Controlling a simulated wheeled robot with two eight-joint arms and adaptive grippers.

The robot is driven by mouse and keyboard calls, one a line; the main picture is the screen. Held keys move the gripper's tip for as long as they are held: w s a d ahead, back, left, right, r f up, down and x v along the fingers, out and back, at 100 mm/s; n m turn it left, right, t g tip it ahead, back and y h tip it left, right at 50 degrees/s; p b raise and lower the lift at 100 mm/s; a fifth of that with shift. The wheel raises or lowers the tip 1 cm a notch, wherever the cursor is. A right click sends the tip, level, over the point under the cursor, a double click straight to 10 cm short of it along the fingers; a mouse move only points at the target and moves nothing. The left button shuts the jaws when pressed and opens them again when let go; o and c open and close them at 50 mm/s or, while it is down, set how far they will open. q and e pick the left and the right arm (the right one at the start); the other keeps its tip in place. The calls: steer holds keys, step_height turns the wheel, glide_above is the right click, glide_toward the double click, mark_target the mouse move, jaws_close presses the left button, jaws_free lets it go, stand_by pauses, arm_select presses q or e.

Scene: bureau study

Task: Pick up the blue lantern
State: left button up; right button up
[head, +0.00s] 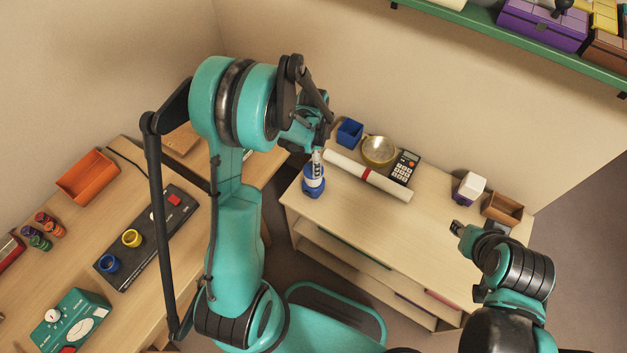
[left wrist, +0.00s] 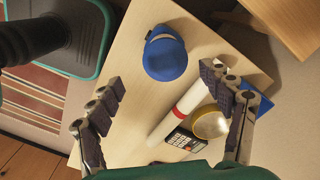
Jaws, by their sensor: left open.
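The blue lantern (head: 312,186) stands near the left end of the light wooden cabinet top (head: 360,215). In the left wrist view the lantern (left wrist: 165,60) shows from above as a rounded blue shape, apart from both fingers. My left gripper (head: 317,156) is above the lantern and hides part of its top in the head view. Its fingers are spread and empty in the left wrist view (left wrist: 163,84), with the lantern just beyond the fingertips. My right gripper (head: 459,229) is over the right part of the cabinet; its finger opening is too small to tell.
Behind the lantern are a blue cup (head: 350,132), a rolled white paper with a red band (head: 367,175), a brass bowl (head: 378,150) and a calculator (head: 405,168). A white box (head: 469,188) and a brown tray (head: 502,209) stand right. The cabinet's middle is clear.

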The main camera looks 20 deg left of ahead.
arm_select(q)
steer(key=f+b, duration=0.1)
steer(key=f, duration=0.3)
steer(key=w+f+b, duration=0.1)
steer(key=f, duration=0.1)
steer(key=shift+a+f+b, duration=0.15)
steer(key=shift+f+b, duration=0.15)
steer(key=shift+b, duration=0.05)
steer(key=shift+s+r, duration=0.1)
steer(key=shift+c, duration=1)
jaws_close()
steer(key=shift+r, duration=0.1)
